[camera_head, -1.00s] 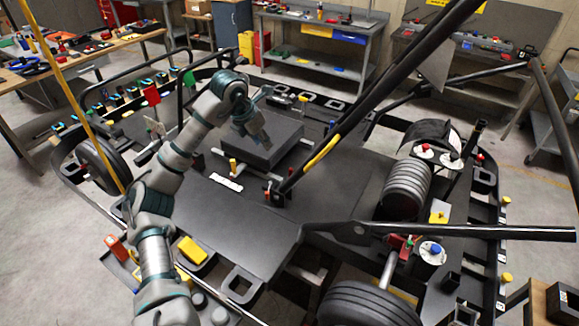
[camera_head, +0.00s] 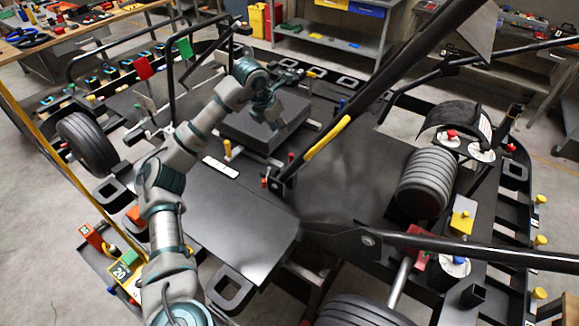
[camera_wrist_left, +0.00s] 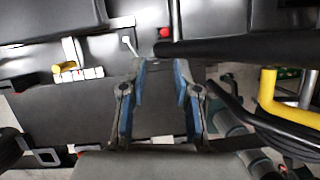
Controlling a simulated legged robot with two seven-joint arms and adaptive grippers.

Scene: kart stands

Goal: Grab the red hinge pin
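Small red pieces (camera_head: 264,183) show at the foot of the long dark bar, by its bracket on the kart floor. I cannot tell whether one is the red hinge pin. A round red cap (camera_wrist_left: 165,32) shows in the left wrist view, ahead of the fingers, beside a black bar. My left gripper (camera_head: 266,108) is over the dark box on the kart. In the left wrist view my left gripper (camera_wrist_left: 160,75) is open, its two blue-lined fingers apart with nothing between them. The red cap is beyond the fingertips, untouched. My right gripper is out of view.
A long black bar (camera_head: 400,85) with a yellow sleeve rises diagonally across the kart. Another black bar (camera_head: 470,247) crosses the lower right. The dark box (camera_head: 245,133) stands on the floor panel. A flat black panel (camera_head: 232,210) in front is clear.

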